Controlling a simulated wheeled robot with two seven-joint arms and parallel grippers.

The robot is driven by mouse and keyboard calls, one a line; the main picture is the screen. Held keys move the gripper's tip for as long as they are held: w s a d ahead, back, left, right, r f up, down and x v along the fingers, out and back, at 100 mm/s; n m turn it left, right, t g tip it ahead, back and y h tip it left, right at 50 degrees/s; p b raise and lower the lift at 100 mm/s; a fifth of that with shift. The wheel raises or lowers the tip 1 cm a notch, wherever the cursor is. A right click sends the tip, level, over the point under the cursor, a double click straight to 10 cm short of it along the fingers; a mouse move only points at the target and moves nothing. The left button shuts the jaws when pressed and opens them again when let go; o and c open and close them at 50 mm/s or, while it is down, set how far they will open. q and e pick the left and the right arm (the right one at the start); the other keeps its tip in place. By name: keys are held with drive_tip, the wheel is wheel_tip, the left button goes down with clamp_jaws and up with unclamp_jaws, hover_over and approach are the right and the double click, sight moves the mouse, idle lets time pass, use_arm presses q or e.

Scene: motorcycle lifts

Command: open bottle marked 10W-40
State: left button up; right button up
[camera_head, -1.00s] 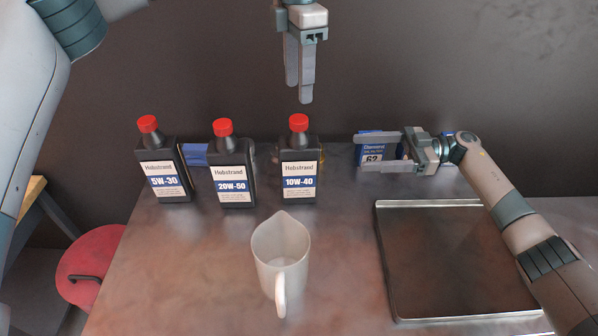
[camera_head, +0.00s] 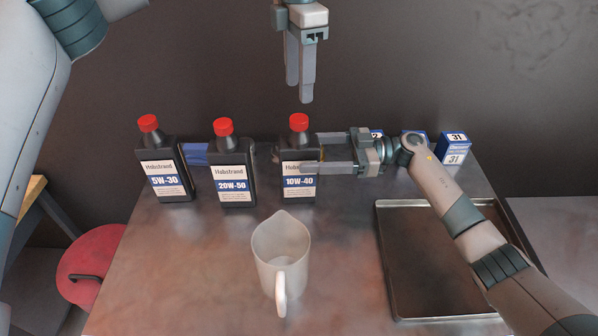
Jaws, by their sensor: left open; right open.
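The bottle marked 10W-40 (camera_head: 298,188) is black with a red cap (camera_head: 298,122) on top. It stands upright on the table, rightmost of three similar bottles. My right gripper (camera_head: 312,153) is open and comes in from the right at the bottle's upper body. One finger passes in front of the label's top and the other is level with the shoulder, partly behind it. I cannot tell whether they touch the bottle. My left gripper (camera_head: 300,92) hangs above the cap, open and pointing down, apart from it.
The bottles marked 20W-50 (camera_head: 234,184) and 5W-30 (camera_head: 166,180) stand to the left. A pale jug (camera_head: 281,250) stands in front. A metal tray (camera_head: 388,262) lies at the right. Small filter boxes (camera_head: 454,148) stand behind my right arm. A red stool (camera_head: 90,262) is at the lower left.

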sight(299, 118)
drive_tip(key=shift+s+a, duration=0.1)
drive_tip(key=shift+a, duration=1.45)
clamp_jaws()
use_arm(q)
drive_tip(key=m, duration=2)
drive_tip(key=shift+m, duration=0.4)
drive_tip(key=m, duration=0.6)
drive_tip(key=shift+f, duration=4)
